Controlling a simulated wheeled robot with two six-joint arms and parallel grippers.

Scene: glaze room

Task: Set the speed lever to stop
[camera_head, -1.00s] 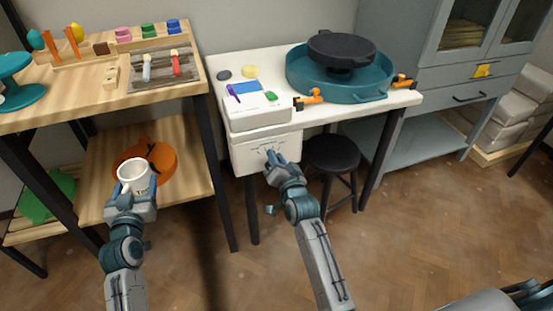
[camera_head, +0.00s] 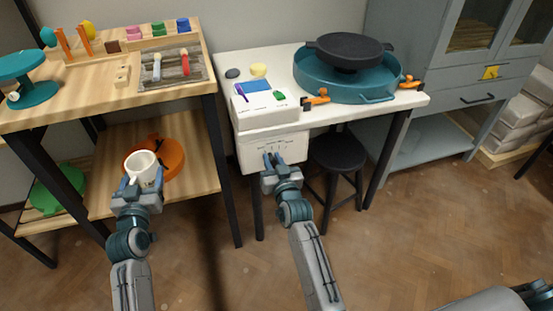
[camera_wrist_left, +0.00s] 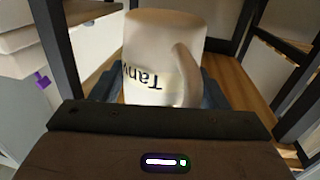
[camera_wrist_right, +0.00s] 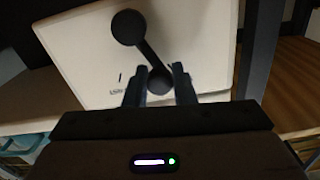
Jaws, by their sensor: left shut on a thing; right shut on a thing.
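The speed lever (camera_wrist_right: 145,52) is a black bar with round ends on the white control box (camera_wrist_right: 75,50). My right gripper (camera_wrist_right: 160,88) is shut around its near round end. A small mark and a partly covered label lie beside that end; the label cannot be read for certain. In the head view my right gripper (camera_head: 268,160) is at the front of the white box (camera_head: 290,150), hiding the lever. My left gripper (camera_head: 140,188) is shut on a white mug (camera_head: 142,163) bearing a name label, which also fills the left wrist view (camera_wrist_left: 150,45).
A white table (camera_head: 315,115) carries a teal basin (camera_head: 325,82) with a black wheel head (camera_head: 350,47). A black stool (camera_head: 337,152) stands beneath. A wooden shelf (camera_head: 105,205) on the left holds an orange round thing (camera_head: 172,160).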

